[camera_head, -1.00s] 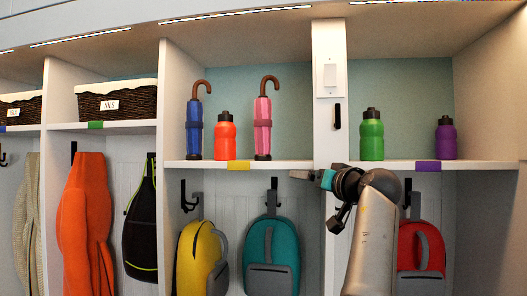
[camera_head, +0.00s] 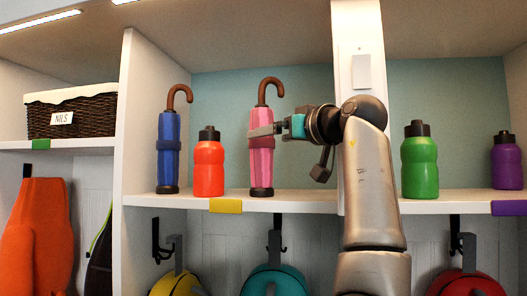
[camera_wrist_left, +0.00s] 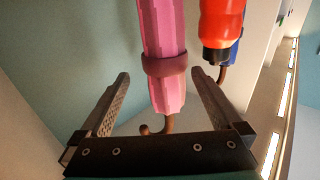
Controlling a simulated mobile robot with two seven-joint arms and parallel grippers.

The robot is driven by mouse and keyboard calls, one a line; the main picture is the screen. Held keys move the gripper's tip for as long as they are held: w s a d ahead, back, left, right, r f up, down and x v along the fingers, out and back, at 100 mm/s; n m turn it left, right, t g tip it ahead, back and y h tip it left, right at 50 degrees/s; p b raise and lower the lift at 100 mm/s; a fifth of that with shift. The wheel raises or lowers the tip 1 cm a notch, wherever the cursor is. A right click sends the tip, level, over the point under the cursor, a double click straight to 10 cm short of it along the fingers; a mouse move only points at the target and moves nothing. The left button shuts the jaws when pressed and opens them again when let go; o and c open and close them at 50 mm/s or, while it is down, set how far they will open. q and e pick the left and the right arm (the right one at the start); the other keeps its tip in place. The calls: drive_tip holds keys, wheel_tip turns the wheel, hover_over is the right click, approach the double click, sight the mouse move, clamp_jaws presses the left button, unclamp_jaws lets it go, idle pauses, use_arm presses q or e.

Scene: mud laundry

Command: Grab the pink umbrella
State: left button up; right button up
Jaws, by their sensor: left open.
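The pink umbrella (camera_head: 261,155) stands upright on the shelf, with a brown curved handle on top and a darker band around its middle. In the left wrist view the pink umbrella (camera_wrist_left: 164,60) appears upside down, between the two spread fingers of the open left gripper (camera_wrist_left: 160,76). Gaps show on both sides, so the fingers do not appear to press on it. My right gripper is in neither view.
An orange-red bottle (camera_head: 209,165) stands close left of the pink umbrella, then a blue umbrella (camera_head: 168,150). A white divider (camera_head: 357,30) rises to the right, with green (camera_head: 419,165) and purple (camera_head: 506,163) bottles beyond it. Backpacks hang below the shelf (camera_head: 300,200).

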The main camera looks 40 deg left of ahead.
use_arm(q)
drive_tip(key=x, duration=0.1)
drive_tip(key=p+x, duration=0.1)
drive_tip(key=shift+s+a, duration=0.15)
drive_tip(key=shift+a, duration=0.2)
drive_tip(key=p+x, duration=0.1)
drive_tip(key=x, duration=0.2)
drive_tip(key=shift+a+p, duration=0.3)
drive_tip(key=shift+p, duration=0.05)
drive_tip(key=shift+a+f, duration=0.1)
drive_tip(key=shift+a, duration=0.35)
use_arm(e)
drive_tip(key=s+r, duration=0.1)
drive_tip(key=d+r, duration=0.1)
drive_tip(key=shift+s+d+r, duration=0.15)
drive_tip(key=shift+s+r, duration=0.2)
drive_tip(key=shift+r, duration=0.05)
use_arm(q)
drive_tip(key=c, duration=0.6)
clamp_jaws()
